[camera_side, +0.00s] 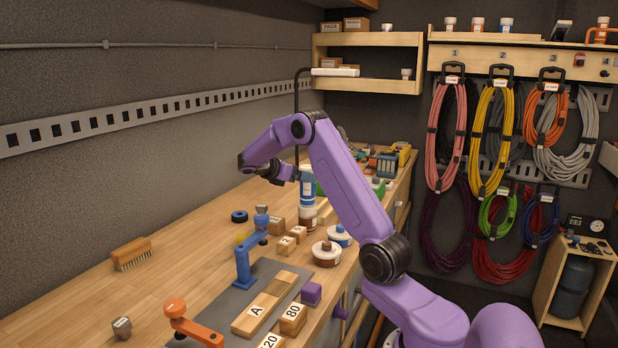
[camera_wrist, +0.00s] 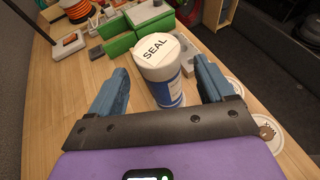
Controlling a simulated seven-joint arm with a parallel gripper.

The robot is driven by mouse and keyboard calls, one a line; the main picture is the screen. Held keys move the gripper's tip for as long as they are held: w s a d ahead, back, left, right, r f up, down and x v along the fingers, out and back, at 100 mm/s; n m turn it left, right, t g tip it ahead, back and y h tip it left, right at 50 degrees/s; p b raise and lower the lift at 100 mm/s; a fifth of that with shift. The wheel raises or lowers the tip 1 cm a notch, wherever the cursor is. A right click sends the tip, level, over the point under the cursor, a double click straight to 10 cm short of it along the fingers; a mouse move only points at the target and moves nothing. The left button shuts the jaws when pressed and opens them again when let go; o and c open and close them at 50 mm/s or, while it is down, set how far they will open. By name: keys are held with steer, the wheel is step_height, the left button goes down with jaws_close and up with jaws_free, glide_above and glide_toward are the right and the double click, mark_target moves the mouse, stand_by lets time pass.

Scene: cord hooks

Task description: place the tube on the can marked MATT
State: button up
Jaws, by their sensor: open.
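The tube (camera_wrist: 162,72) has a white top marked SEAL and a blue and white body. In the wrist view it stands between the two blue fingers of my open gripper (camera_wrist: 160,78), with a gap visible at each side. In the side view my gripper (camera_side: 294,175) is at the upper part of the tube (camera_side: 307,190). A white and brown can (camera_side: 308,219) shows directly below the tube there; I cannot tell whether the tube rests on it. Two wide cans (camera_side: 326,253) (camera_side: 340,236) stand nearer the bench's right edge. I cannot read MATT on any can.
Green boxes (camera_wrist: 133,35) lie beyond the tube. Small wooden blocks (camera_side: 286,245) and a blue clamp (camera_side: 250,255) stand left of the wide cans. A brush (camera_side: 131,254) lies at the left. The bench (camera_side: 190,243) between brush and clamp is mostly clear.

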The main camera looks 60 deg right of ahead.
steer(key=w+a+t+y, duration=0.1)
steer(key=a+t, duration=0.1)
steer(key=a, duration=0.8)
steer(key=w+a+t+y, duration=0.1)
steer(key=w+a+t, duration=0.1)
steer(key=a, duration=0.7)
steer(key=s+a+f+t+y, duration=0.2)
steer(key=s+a+y, duration=0.35)
steer(key=a, duration=0.85)
steer(key=s+a+f+y, duration=0.1)
steer(key=s+a, duration=0.3)
steer(key=s, duration=0.4)
steer(key=s+a+f+y, duration=0.1)
steer(key=s+a+y, duration=0.1)
steer(key=s, duration=0.7)
steer(key=s+a+f+m+y, duration=0.1)
steer(key=s+a+y, duration=0.1)
steer(key=s+a, duration=0.3)
steer(key=s, duration=0.4)
steer(key=shift+s+a+f+g, duration=0.2)
steer(key=shift+a+f+g, duration=0.1)
steer(key=shift+f+g, duration=0.1)
